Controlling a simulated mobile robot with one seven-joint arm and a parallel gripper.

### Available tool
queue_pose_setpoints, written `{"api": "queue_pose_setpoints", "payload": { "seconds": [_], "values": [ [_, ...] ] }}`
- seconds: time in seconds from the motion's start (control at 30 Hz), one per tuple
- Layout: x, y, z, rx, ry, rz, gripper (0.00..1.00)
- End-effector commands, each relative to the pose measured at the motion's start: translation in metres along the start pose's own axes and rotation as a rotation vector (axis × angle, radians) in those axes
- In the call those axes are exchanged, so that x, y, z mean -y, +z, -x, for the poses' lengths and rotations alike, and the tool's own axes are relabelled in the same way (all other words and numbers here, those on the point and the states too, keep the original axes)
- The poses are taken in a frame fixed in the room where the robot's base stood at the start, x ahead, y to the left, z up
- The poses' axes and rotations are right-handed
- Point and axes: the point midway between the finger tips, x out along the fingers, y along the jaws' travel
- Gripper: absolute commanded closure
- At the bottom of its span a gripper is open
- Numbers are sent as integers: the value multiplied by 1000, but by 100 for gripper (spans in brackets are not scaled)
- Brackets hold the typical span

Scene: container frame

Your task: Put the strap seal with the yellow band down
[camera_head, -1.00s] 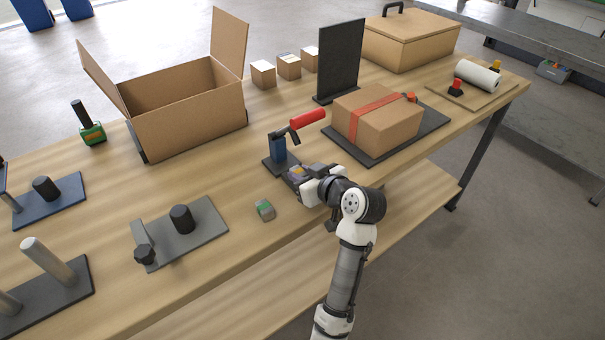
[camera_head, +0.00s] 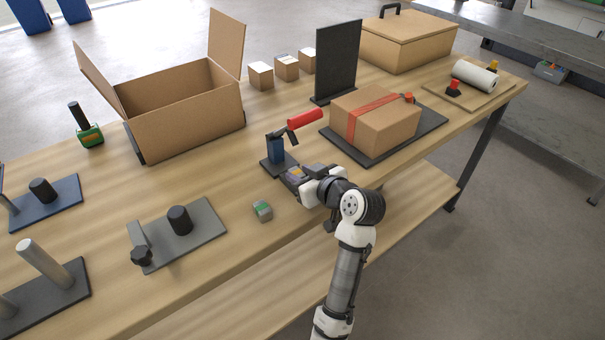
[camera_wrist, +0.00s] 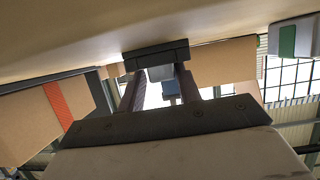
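The strap seal with the yellow band (camera_head: 294,176) is a small grey block with a yellowish patch, at the tip of my gripper (camera_head: 302,181). My gripper is shut on it, just above or on the table near its front edge. In the wrist view, a dark block (camera_wrist: 155,56) spans the fingertips close to the tabletop (camera_wrist: 60,40); whether it touches the wood I cannot tell. A second strap seal with a green band (camera_head: 262,210) lies on the table to the left, and also shows in the wrist view (camera_wrist: 292,40).
A red-handled tool on a blue post (camera_head: 277,150) stands just behind my gripper. A red-strapped carton (camera_head: 382,122) on a dark plate is to the right. A grey fixture (camera_head: 190,235) is left. Bare wood (camera_head: 225,180) lies between them.

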Motion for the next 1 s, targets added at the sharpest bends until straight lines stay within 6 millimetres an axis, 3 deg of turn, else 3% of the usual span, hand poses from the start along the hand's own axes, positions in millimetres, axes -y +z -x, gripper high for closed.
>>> {"api": "queue_pose_setpoints", "payload": {
  "seconds": [0.03,0.17,0.6,0.8,1.0],
  "values": [
    [7,9,-4,33,-26,-8,53],
    [6,3,7,31,-23,-9,53],
    [1,-4,103,20,-14,-6,53],
    [2,-5,120,20,-17,-5,53],
    [2,-6,122,20,-17,-5,53]
  ]
}}
